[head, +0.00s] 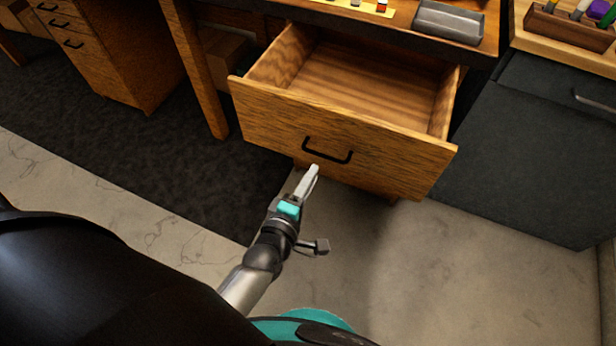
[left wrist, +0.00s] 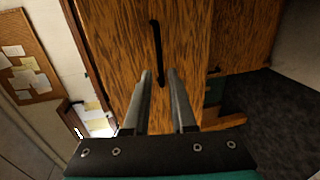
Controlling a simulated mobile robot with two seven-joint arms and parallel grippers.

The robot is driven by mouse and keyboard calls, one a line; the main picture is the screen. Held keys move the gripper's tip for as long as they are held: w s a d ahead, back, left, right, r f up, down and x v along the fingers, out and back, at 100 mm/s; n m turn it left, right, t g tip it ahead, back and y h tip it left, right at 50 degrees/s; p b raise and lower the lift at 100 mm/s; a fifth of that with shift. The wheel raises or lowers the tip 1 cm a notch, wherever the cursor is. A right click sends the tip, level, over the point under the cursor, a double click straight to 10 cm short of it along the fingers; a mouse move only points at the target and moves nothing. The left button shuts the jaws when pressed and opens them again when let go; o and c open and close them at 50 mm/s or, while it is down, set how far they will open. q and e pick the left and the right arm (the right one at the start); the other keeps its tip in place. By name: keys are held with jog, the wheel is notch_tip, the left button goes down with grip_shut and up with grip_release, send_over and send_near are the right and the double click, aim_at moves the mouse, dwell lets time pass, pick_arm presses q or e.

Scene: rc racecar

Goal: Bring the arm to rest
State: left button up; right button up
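The wooden drawer (head: 335,135) is pulled out from under the desk and looks empty inside. Its black handle (head: 327,152) is on the front face. My left gripper (head: 312,170) is just in front of the handle in the head view, pointing at the drawer front. In the left wrist view, the two fingers (left wrist: 159,75) are apart with a gap between them and nothing held. The handle (left wrist: 155,50) shows just beyond the fingertips there; whether they touch it is hard to tell. My right gripper is out of view.
The desk top (head: 400,16) bears a grey metal tray (head: 449,22). A dark cabinet (head: 545,150) stands to the right, with a wooden organizer (head: 570,28) above it. A dark rug (head: 130,160) lies left. Light floor is free in front of the drawer.

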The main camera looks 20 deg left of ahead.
pick_arm(q)
jog(key=s+f+m+g, duration=0.3)
jog(key=s+f+m, duration=0.2)
jog(key=f, duration=0.4)
jog(key=s+f+m+g, duration=0.4)
jog(key=s+f+m, duration=0.1)
jog(key=f, duration=0.5)
jog(key=s+a+f+m+g, duration=0.3)
jog(key=s+f+m, duration=0.2)
jog(key=s, duration=0.5)
jog(key=s+a+f+m+g, duration=0.4)
jog(key=s+f, duration=0.3)
jog(key=s, duration=0.4)
jog(key=shift+m+y, duration=0.4)
jog(key=shift+m, duration=0.1)
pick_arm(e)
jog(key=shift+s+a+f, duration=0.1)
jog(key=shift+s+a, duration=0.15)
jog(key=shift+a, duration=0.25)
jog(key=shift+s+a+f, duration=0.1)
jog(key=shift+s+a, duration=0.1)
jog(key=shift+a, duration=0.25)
pick_arm(q)
jog(key=shift+w+a+f, duration=0.1)
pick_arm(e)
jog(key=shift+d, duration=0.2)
